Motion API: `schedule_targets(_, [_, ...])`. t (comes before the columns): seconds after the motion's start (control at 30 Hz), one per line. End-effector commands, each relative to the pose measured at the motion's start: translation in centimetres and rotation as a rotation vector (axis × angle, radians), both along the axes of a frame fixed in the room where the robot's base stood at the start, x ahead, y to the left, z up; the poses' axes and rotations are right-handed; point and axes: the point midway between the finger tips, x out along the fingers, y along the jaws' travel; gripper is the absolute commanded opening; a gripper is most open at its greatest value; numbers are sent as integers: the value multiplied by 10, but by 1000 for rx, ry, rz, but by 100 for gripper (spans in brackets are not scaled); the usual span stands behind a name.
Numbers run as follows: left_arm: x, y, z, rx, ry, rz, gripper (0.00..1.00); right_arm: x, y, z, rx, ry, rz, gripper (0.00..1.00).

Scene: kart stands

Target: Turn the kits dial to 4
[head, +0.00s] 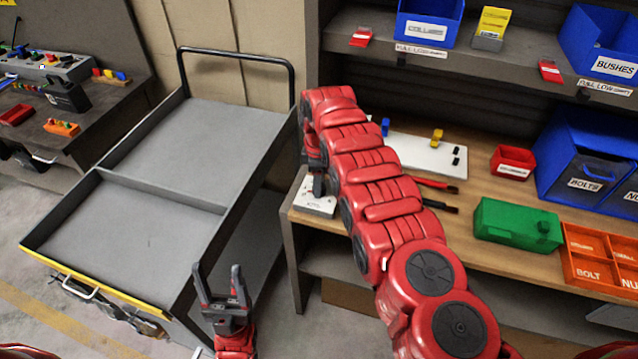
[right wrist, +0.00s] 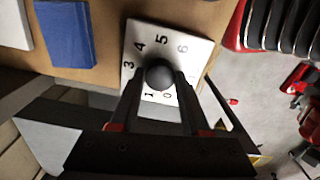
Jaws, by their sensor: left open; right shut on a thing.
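The kits dial is a white plate (head: 306,205) at the left front corner of the wooden bench. In the right wrist view the plate (right wrist: 137,40) shows the black numbers 0, 1, 3, 4, 5 and 6, with a round dark knob (right wrist: 159,75) in the middle. My right gripper (right wrist: 160,88) is shut on the knob, one finger on each side. Any pointer mark on the knob is hidden or too small to see. In the head view my right gripper (head: 318,186) reaches down to the plate. My left gripper (head: 221,287) is open and empty beside the cart.
A grey cart (head: 145,215) with a black handle stands left of the bench. On the bench are a white board (head: 415,152), a green box (head: 517,224), a red bin (head: 512,162) and an orange tray (head: 590,258). Blue bins (head: 580,172) stand at the right.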

Motion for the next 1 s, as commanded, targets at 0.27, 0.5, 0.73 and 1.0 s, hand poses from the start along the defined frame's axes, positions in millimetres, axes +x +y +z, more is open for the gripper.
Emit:
schedule_targets(0.27, [0, 0, -15, 0, 0, 0, 63, 1, 0, -2, 0, -2, -260, 0])
schedule_targets(0.5, [0, 0, -35, 0, 0, 0, 63, 0, 0, -4, 0, -1, -488, 0])
schedule_targets(0.73, [0, 0, -56, 0, 0, 0, 63, 1, 0, -4, 2, -2, -706, 0])
schedule_targets(1.0, [0, 0, -79, 0, 0, 0, 63, 0, 0, -4, 0, 1, -963, 0])
